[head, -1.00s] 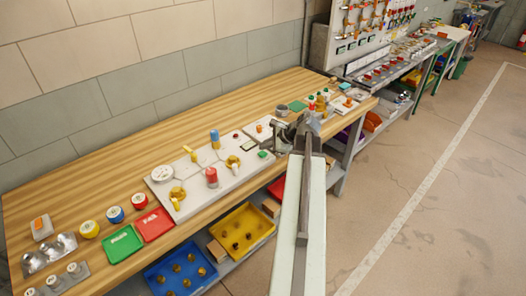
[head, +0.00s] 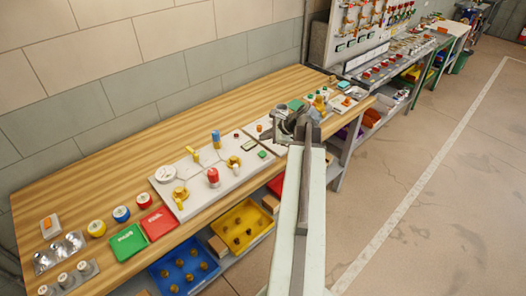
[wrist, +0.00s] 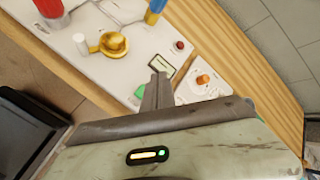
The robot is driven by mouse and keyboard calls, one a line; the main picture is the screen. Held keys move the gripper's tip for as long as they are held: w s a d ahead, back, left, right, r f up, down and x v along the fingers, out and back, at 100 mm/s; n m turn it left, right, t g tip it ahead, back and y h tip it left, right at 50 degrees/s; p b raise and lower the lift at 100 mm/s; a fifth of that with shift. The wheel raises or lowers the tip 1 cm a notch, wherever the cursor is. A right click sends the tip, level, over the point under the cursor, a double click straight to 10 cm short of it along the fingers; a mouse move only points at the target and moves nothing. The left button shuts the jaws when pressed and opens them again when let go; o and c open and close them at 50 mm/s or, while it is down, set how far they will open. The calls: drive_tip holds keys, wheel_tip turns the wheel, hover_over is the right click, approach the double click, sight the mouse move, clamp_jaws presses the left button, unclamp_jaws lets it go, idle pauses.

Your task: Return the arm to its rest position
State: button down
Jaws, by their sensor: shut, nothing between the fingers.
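My arm reaches from the bottom of the head view up to the right part of the wooden bench (head: 110,150). My gripper (head: 272,130) is at its end, above the bench near the right end of the white valve panel (head: 205,172). In the wrist view, my gripper's fingers (wrist: 157,82) are together with nothing between them. They point toward the panel, in front of a small dark-framed label plate (wrist: 161,64) and a green button (wrist: 140,90). They look apart from the surface, but the exact gap cannot be told.
The panel carries a red knob (head: 213,176), a blue knob (head: 216,138) and yellow valves. Green (head: 128,241) and red (head: 159,222) trays lie to its left. Blue (head: 184,269) and yellow (head: 242,228) bins sit below. The floor (head: 430,190) at right is clear.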

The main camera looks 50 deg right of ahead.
idle(0.6)
